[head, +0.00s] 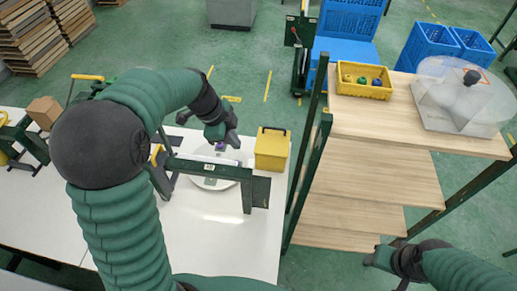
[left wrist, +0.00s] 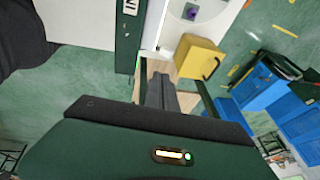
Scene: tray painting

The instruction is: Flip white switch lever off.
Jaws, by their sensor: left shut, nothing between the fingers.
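A green-framed station (head: 248,190) with a pale bar along its top stands on the white table. Behind it is a white round plate (head: 206,183) with a small purple piece; the plate also shows in the left wrist view (left wrist: 207,12). I cannot make out the white switch lever for certain in either view. My left gripper (head: 228,143) is above the far side of the station, pointing down, shut and empty. Its dark fingers show together in the left wrist view (left wrist: 160,92). My right gripper (head: 372,261) is low at the right, away from the station; its fingers are unclear.
A yellow box (head: 271,150) stands on the white table (head: 225,240) close to the right of my left gripper. A wooden shelf rack (head: 370,165) stands to the right, with a yellow bin (head: 363,90) of coloured balls and a clear round-topped device (head: 463,100). The table's front is clear.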

